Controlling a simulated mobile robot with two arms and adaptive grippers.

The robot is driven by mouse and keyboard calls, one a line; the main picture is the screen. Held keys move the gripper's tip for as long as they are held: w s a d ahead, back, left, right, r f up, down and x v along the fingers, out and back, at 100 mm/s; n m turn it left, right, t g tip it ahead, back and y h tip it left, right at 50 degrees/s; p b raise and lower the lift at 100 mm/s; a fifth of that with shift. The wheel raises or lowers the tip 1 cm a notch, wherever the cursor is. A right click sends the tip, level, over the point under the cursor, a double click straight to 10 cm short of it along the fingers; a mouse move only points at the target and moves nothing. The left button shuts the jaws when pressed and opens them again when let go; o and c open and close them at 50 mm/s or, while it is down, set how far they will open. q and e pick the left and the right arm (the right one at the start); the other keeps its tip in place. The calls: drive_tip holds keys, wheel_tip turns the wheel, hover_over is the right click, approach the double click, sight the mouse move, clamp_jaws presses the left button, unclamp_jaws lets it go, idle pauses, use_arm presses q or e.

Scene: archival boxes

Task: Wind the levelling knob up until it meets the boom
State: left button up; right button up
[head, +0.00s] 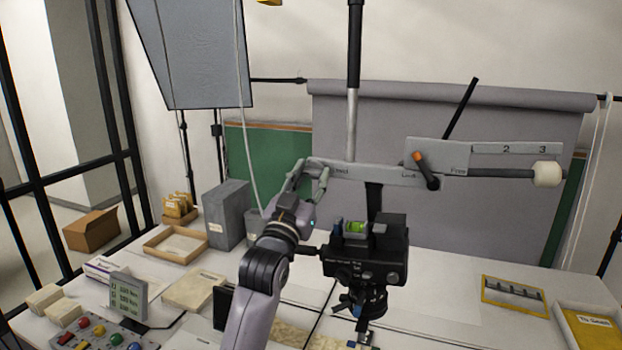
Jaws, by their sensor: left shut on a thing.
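The boom (388,174) is a grey horizontal bar carried across the upright column, with a plate marked "Free" and a numbered scale on its right half. My left gripper (314,174) is at the boom's left end, beside small lettering, with its fingers shut. The levelling knob appears to be between the fingers, which hide most of it; I cannot see whether it touches the boom. My right gripper is not in view.
An orange-tipped lever (426,170) sits on the boom, and a white cylinder (547,174) is at its right end. A grey box file (226,214), an open tray (175,243) and a button panel (92,336) stand left. A yellow-framed piece (514,296) lies right.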

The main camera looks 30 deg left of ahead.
use_arm(q)
drive_tip(key=m+h, duration=0.2)
drive_tip(key=m, duration=0.1)
drive_tip(key=m+h, duration=0.1)
drive_tip(key=m, duration=0.3)
drive_tip(key=shift+a+h, duration=0.1)
drive_tip(key=shift+h, duration=0.3)
drive_tip(key=shift+m+p, duration=0.3)
drive_tip(key=o, duration=1.2)
drive_tip(key=shift+c, duration=0.2)
drive_tip(key=shift+s, duration=0.15)
drive_tip(key=v, duration=1.2)
